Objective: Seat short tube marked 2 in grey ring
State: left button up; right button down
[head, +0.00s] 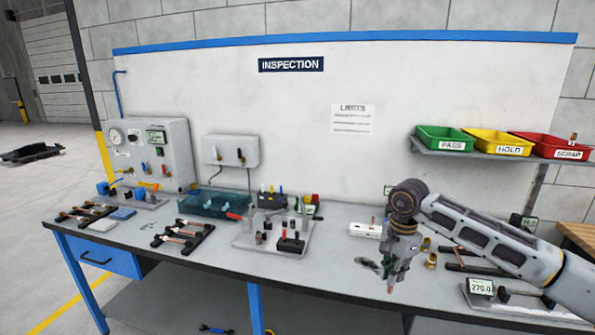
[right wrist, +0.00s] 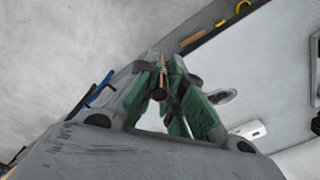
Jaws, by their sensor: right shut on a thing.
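My right gripper (head: 393,275) reaches down over the right-centre of the bench, with its fingers shut. In the right wrist view its green-sided fingers (right wrist: 164,88) are closed on a short copper tube (right wrist: 159,90), which points out between the tips. In the head view only a small copper bit shows at the fingertips. The number on the tube cannot be read. I cannot make out the grey ring for certain in either view. My left gripper is not in view.
Brass fittings (head: 431,261) stand just right of the gripper, and a dark object (head: 366,264) lies left of it. A scale reading about 270 (head: 481,287) is at the right front. Racks of tubes (head: 183,237) and a fixture board (head: 245,243) stand further left. Bins (head: 445,140) hang above.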

jog(key=n, duration=0.2)
jog(key=shift+w+a+n, duration=0.1)
jog(key=shift+w+n, duration=0.05)
jog(key=shift+n, duration=0.15)
jog(key=shift+f+n, duration=0.15)
jog(key=shift+n, duration=0.55)
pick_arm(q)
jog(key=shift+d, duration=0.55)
pick_arm(e)
jog(key=s+a+f+n, duration=0.1)
jog(key=s+f+n, duration=0.3)
jog(key=f, duration=0.5)
jog(key=s+a+f+n, duration=0.2)
jog(key=s+f+n, duration=0.2)
jog(key=f, duration=0.4)
jog(key=shift+s+a+f+n, duration=0.15)
jog(key=shift+s+f+n, duration=0.2)
jog(key=shift+n, duration=0.45)
jog(key=shift+f, duration=0.1)
